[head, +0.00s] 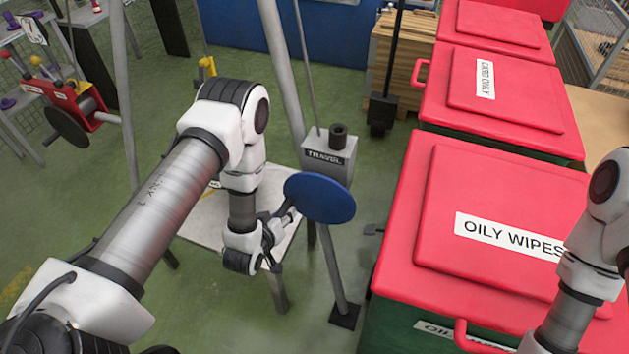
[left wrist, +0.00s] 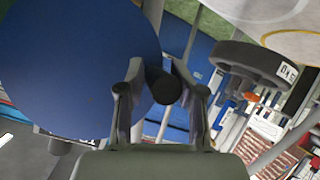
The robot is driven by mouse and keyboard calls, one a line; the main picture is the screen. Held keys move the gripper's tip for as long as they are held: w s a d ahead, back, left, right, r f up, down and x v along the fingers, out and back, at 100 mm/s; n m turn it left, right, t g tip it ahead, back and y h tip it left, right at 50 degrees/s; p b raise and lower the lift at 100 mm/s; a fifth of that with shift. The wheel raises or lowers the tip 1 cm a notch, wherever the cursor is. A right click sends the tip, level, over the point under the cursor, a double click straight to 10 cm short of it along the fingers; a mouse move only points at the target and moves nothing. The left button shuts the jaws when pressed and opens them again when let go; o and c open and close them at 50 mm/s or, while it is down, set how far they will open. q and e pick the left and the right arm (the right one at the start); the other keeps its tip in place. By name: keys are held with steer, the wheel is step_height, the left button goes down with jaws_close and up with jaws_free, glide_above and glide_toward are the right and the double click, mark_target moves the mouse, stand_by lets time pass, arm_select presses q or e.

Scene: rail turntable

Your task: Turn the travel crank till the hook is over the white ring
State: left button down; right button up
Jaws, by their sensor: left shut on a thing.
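The travel crank is a blue disc (head: 320,198) on a grey box labelled TRAVEL (head: 328,155), on a stand. In the left wrist view the blue disc (left wrist: 75,65) fills the left side, with a dark round handle (left wrist: 165,88) at its edge. My left gripper (head: 283,222) is beside the disc in the head view. In the left wrist view its fingers (left wrist: 160,98) are on both sides of the handle, shut on it. I cannot make out the hook or the white ring for sure. My right arm is at the right edge, its gripper out of view.
Red-lidded bins, one labelled OILY WIPES (head: 415,250), fill the right. A red unit with a dark wheel (head: 68,125) is at far left. Green floor is open between.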

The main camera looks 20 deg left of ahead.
arm_select(q)
steer(key=shift+s+d+f+b, duration=0.1)
steer(key=shift+d+f+b, duration=0.1)
steer(key=shift+f+b, duration=0.5)
steer(key=shift+d+f, duration=0.3)
steer(key=shift+f, duration=0.2)
steer(key=shift+w, duration=0.2)
steer(key=shift+w+d+f+b, duration=0.1)
steer(key=shift+d+f+b, duration=0.8)
steer(key=shift+b, duration=0.05)
steer(key=shift+r, duration=0.1)
